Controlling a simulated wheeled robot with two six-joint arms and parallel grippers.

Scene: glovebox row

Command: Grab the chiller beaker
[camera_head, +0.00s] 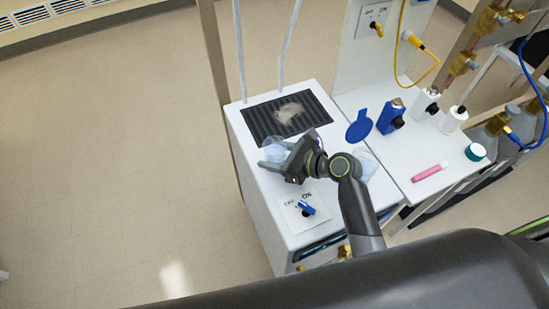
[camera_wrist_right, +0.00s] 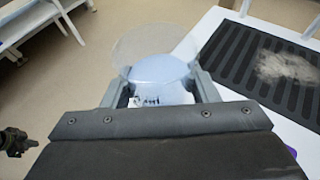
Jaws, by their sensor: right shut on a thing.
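The beaker (camera_head: 272,152) is clear, with pale blue in it, and sits between the fingers of my right gripper (camera_head: 277,160) over the white chiller top (camera_head: 246,163). In the right wrist view the beaker (camera_wrist_right: 160,72) shows a wide clear rim and dark markings. The fingers of my right gripper (camera_wrist_right: 160,92) press on both its sides. I cannot tell whether its base touches the top. My left gripper is not in view.
A black ribbed grate (camera_head: 262,126) with a pale patch lies behind the beaker. A blue-handled valve (camera_head: 306,208) is in front. Floor at left is clear.

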